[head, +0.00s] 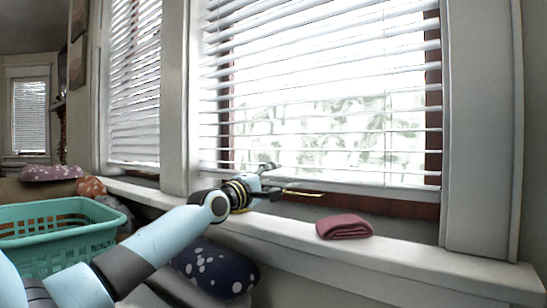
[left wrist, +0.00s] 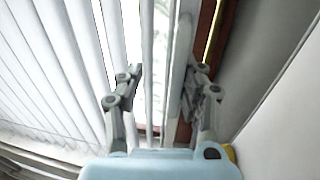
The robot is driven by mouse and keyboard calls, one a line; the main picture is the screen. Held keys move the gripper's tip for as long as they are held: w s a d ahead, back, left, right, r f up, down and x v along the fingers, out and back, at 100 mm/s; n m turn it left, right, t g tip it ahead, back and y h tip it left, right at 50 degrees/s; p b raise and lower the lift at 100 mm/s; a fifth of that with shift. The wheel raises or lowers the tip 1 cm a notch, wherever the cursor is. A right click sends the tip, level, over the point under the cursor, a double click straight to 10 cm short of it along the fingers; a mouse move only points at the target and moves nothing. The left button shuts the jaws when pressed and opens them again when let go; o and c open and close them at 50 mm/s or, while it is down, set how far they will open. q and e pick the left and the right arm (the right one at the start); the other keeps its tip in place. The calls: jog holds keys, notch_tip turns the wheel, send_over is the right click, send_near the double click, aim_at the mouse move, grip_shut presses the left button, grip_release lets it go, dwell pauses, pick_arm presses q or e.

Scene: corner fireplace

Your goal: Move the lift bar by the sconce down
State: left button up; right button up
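The lift bar (head: 370,188) is the white bottom rail of the wide blind at the right window. It hangs a little above the sill, with brown window frame showing below it. My left gripper (head: 268,178) is at the bar's left part. In the left wrist view my left gripper (left wrist: 168,72) has its fingers apart, with the white bar (left wrist: 180,65) running between them. I cannot tell whether either finger touches it. No sconce can be made out. My right gripper is not in view.
A folded dark red cloth (head: 344,227) lies on the white sill (head: 420,256). A teal basket (head: 60,235) stands at left, and a dark dotted cushion (head: 215,268) lies under my left arm. A second blind (head: 133,90) hangs further left.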

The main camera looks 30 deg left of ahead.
aim_at(286, 146)
pick_arm(q)
notch_tip(286, 146, up, 7)
jog(key=shift+f, duration=0.1)
jog(key=shift+s, duration=0.15)
jog(key=shift+s+p, duration=0.1)
jog(key=shift+p, duration=0.25)
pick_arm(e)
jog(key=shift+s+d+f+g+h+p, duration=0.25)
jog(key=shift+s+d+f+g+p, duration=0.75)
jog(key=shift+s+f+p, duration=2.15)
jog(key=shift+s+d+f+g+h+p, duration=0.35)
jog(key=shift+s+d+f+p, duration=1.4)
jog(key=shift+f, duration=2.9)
pick_arm(q)
jog(key=p+v, duration=0.4)
jog(key=v, duration=0.8)
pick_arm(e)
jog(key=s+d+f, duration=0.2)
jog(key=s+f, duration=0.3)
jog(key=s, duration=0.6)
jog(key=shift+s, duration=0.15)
